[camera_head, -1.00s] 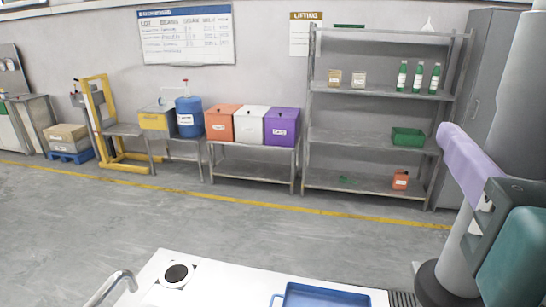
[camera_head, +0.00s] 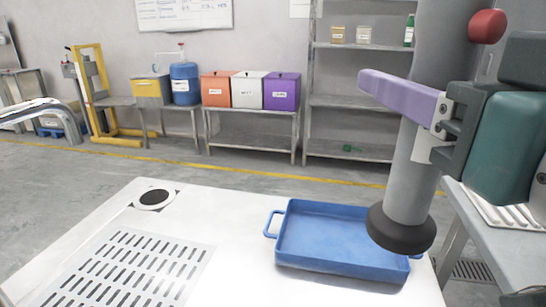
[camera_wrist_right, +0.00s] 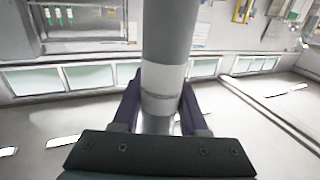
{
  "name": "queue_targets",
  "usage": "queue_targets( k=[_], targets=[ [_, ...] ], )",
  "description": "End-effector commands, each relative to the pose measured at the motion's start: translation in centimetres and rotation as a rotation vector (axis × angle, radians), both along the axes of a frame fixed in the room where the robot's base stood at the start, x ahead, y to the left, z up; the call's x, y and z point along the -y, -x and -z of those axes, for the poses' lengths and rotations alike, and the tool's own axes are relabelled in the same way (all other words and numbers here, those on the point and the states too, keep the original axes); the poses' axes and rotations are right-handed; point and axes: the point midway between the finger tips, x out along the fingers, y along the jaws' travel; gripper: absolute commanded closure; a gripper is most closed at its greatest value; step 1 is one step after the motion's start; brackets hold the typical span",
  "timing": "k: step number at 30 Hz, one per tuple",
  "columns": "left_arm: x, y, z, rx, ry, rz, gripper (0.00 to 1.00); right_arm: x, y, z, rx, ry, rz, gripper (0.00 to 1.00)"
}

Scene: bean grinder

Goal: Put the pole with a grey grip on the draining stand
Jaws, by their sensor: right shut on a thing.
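My right gripper (camera_head: 425,105) has purple fingers and a teal body, and is shut on the pole (camera_head: 405,195). The pole is thick, grey and nearly upright, with a wide black foot over the right side of a blue tray (camera_head: 335,238); I cannot tell whether they touch. In the right wrist view the pole (camera_wrist_right: 167,35) runs between the fingers (camera_wrist_right: 160,95), with a pale band above the gripper body. A slotted drain plate (camera_head: 130,265) lies on the white worktop, and a white slatted rack (camera_head: 490,208) is at right. I cannot tell which is the draining stand. My left gripper is out of view.
A curved chrome tube (camera_head: 35,112) like a tap reaches in at left. A black-and-white round fitting (camera_head: 154,198) is on the worktop (camera_head: 230,215). A grey bench (camera_head: 500,250) stands at right. Bins (camera_head: 248,90) and shelves (camera_head: 350,105) stand along the back wall.

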Motion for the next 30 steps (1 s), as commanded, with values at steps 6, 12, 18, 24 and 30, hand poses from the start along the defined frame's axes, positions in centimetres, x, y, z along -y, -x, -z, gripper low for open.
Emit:
queue_targets(
  k=[6, 12, 18, 24, 30],
  targets=[
    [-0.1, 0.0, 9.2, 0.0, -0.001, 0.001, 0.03, -1.1, -0.3, 7.3, 0.006, 0.001, -0.098, 1.0],
    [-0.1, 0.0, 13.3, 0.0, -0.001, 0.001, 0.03, -1.8, -0.3, 10.1, 0.004, 0.0, -0.163, 1.0],
    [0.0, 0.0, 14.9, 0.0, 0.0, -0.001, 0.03, -2.1, -0.3, 11.2, 0.002, 0.0, -0.19, 1.0],
    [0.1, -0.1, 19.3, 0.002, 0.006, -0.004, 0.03, -2.2, -0.3, 15.7, 0.0, -0.001, -0.192, 1.0],
    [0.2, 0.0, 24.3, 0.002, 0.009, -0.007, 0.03, -2.2, -0.2, 20.8, 0.001, -0.001, -0.192, 1.0]
  ],
)
